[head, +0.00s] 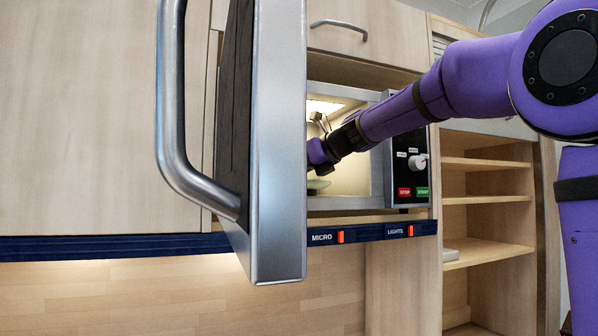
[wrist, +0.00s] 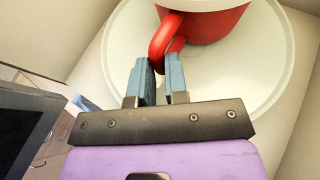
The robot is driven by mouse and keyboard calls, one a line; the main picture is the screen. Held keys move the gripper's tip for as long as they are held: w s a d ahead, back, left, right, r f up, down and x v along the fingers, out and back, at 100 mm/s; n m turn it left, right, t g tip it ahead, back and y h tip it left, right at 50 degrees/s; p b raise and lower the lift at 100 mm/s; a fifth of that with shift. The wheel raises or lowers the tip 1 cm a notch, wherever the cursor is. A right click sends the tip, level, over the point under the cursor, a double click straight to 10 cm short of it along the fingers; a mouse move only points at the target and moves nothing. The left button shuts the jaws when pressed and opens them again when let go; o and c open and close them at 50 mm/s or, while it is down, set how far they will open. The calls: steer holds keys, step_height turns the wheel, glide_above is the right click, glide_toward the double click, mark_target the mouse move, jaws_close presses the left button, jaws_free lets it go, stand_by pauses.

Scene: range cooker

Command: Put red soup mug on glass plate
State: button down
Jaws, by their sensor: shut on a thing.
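The red soup mug (wrist: 212,24) shows in the wrist view at the top, over the round glass plate (wrist: 272,80). I cannot tell whether its base touches the plate. My gripper (wrist: 163,73) is shut on the mug's red handle (wrist: 163,40), with one blue-grey finger on each side. In the head view, my gripper (head: 318,158) reaches into the lit microwave (head: 360,180) and is partly hidden by the open door. Only a small edge of the glass plate (head: 318,184) shows there, and the mug is hidden.
The open microwave door (head: 278,140) with its large handle (head: 172,110) stands close on the left. The control panel (head: 409,175) is right of the cavity. A blue rail (head: 366,233) runs below. Open wooden shelves (head: 485,200) stand at the right.

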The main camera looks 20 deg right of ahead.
steer(key=shift+s+d+f, duration=0.1)
steer(key=shift+s+f, duration=0.05)
steer(key=shift+s, duration=0.1)
steer(key=shift+w+f, duration=0.1)
steer(key=shift+f, duration=0.05)
steer(key=c, duration=1.1)
jaws_free()
steer(key=shift+f, duration=0.15)
steer(key=v, duration=1.2)
